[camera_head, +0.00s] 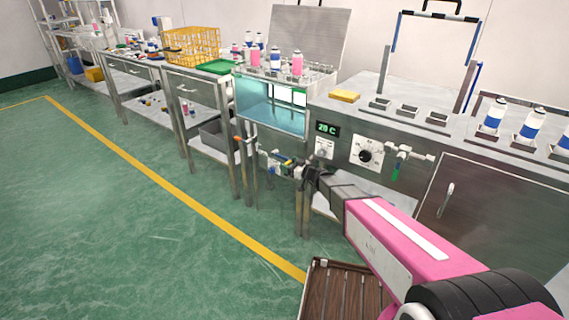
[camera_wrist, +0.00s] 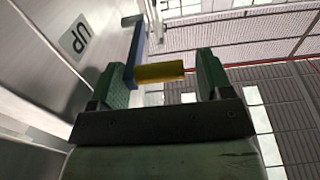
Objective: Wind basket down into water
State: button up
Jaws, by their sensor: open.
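The water bath (camera_head: 268,118) has a front window showing pale blue water. A wire basket at its top holds several pink and blue-and-white aerosol cans (camera_head: 275,58); the cans stand above the window. In the wrist view a crank shows on the steel front, with a blue arm (camera_wrist: 134,52) and a yellow handle (camera_wrist: 160,72). My gripper (camera_wrist: 159,75) is open, with one green finger on each side of the yellow handle. The left finger is very near the blue arm; I cannot tell whether they touch. In the head view my gripper (camera_head: 302,176) is at the bath's front, and the crank is small there.
Right of the bath are a display reading 28 C (camera_head: 327,128), a dial (camera_head: 366,153) and a green-handled valve (camera_head: 397,163). A yellow crate (camera_head: 192,46) stands further left. The green floor ahead is clear.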

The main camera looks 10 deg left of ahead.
aim_at(284, 158)
jog(key=shift+x, duration=1.35)
jog(key=c, duration=1.1)
jog(key=shift+s+a+r+g+h, duration=0.15)
jog(key=shift+r+h, duration=0.2)
jog(key=shift+r, duration=0.3)
jog(key=shift+s+a+r+g+h, duration=0.15)
jog(key=shift+r+h, duration=0.2)
jog(key=shift+r, duration=0.25)
jog(key=o, duration=1.1)
jog(key=shift+w+d+f, duration=0.1)
jog(key=shift+w+d, duration=0.05)
jog(key=shift+w, duration=0.2)
